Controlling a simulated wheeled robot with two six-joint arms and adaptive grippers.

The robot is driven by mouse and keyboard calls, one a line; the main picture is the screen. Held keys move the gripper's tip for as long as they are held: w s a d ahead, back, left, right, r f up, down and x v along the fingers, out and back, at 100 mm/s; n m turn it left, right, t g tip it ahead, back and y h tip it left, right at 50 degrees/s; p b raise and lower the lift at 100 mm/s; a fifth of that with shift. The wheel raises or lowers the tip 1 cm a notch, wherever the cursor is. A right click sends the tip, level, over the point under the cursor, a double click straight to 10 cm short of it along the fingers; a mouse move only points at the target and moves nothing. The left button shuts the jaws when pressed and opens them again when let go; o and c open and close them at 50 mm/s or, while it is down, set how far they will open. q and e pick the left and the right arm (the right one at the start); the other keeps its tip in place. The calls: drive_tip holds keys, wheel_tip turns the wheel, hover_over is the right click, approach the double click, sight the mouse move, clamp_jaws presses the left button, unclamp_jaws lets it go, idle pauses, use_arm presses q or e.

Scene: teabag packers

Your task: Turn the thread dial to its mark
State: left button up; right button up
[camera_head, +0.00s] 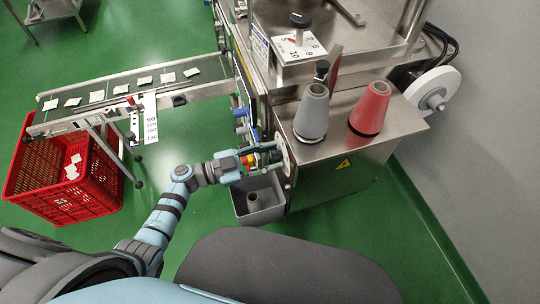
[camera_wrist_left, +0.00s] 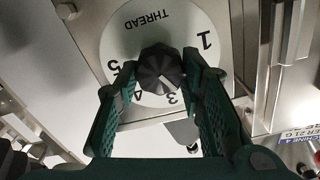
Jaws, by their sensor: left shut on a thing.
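The thread dial is a black faceted knob (camera_wrist_left: 160,69) on a round white plate (camera_wrist_left: 135,38) marked THREAD. The numbers 1, 3, 4 and 5 show on the plate; a finger hides part of its right side. A short pale line on the knob slants to the lower right, roughly toward the 3. I see no coloured mark on the visible plate. My left gripper (camera_wrist_left: 163,82) has its green fingers closed on both sides of the knob. In the head view my left gripper (camera_head: 272,157) is at the machine's front side, against the dial plate (camera_head: 287,157). My right gripper is out of view.
A grey cone (camera_head: 312,112) and a red cone (camera_head: 370,108) stand on the steel machine top (camera_head: 345,145). A grey bin (camera_head: 258,212) sits below my left gripper. A conveyor (camera_head: 110,92) with several teabags and a red crate (camera_head: 65,190) are at the left.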

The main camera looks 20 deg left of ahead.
use_arm(q)
drive_tip(key=m, duration=0.2)
drive_tip(key=shift+m, duration=0.4)
drive_tip(key=m+b, duration=0.1)
drive_tip(key=m, duration=0.2)
drive_tip(key=shift+f+m, duration=0.15)
drive_tip(key=shift+m, duration=0.15)
drive_tip(key=m+b, duration=0.1)
drive_tip(key=m, duration=0.2)
drive_tip(key=shift+m+b, duration=0.3)
drive_tip(key=shift+b, duration=0.1)
drive_tip(key=m+b, duration=0.1)
drive_tip(key=m, duration=0.1)
drive_tip(key=shift+s+f+m, duration=0.1)
drive_tip(key=shift+m, duration=0.3)
drive_tip(key=m+b, duration=0.7)
drive_tip(key=m, duration=0.3)
drive_tip(key=shift+f, duration=0.2)
drive_tip(key=shift+r+m+b, duration=0.1)
drive_tip(key=shift+m+b, duration=0.8)
drive_tip(key=shift+m, duration=0.4)
